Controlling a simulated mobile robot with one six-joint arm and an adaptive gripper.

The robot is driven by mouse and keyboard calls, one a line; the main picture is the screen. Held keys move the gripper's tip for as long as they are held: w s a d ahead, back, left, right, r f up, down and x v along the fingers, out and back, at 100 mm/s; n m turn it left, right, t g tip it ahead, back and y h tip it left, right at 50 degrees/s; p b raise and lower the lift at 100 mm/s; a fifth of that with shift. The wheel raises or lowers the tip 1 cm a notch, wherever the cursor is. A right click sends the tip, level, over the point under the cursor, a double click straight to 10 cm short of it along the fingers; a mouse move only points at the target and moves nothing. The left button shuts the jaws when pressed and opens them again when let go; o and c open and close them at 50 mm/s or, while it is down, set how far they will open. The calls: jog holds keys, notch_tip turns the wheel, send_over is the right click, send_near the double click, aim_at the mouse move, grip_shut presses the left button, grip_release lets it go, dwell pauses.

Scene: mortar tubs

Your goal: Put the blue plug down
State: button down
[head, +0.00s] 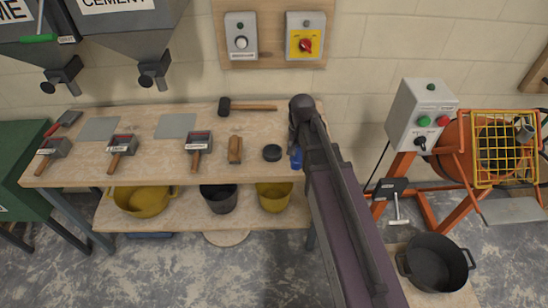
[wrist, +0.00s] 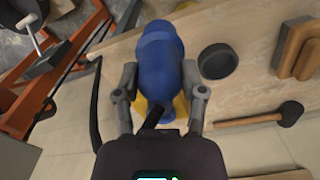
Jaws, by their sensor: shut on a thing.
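The blue plug (wrist: 160,55) is between the two fingers of my gripper (wrist: 160,82) in the wrist view, and the gripper is shut on it. In the head view the blue plug (head: 297,159) shows as a small blue piece at the right end of the wooden workbench (head: 262,118), partly hidden by my arm. My fingers are mostly hidden there. I cannot tell whether the plug touches the bench top. A yellow patch shows behind the plug in the wrist view; what it belongs to is unclear.
A round black disc (head: 272,153) lies just left of the plug, with a wooden block (head: 235,149) beyond it. A black mallet (head: 226,106) lies at the back. A control box (head: 420,115) and mixer (head: 470,145) stand right.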

jog(key=s+a+f+b, duration=0.1)
jog(key=s+a+f, duration=0.1)
jog(key=a, duration=0.3)
jog(key=shift+s+f+b, duration=0.2)
jog(key=shift+s+b, duration=0.2)
jog(key=w+a+f+b, duration=0.1)
jog(key=w+a, duration=0.1)
jog(key=w, duration=1.2)
jog(key=shift+w+a+f, duration=0.2)
jog(key=shift+w+a, duration=0.05)
jog(key=shift+a, duration=0.1)
jog(key=shift+w+a+f+b, duration=0.1)
jog(key=shift+w+f+b, duration=0.2)
jog(key=shift+f+b, duration=0.7)
jog(key=shift+w+a+f+b, duration=0.1)
jog(key=shift+w+f+b, duration=0.2)
jog(key=shift+f+b, duration=0.65)
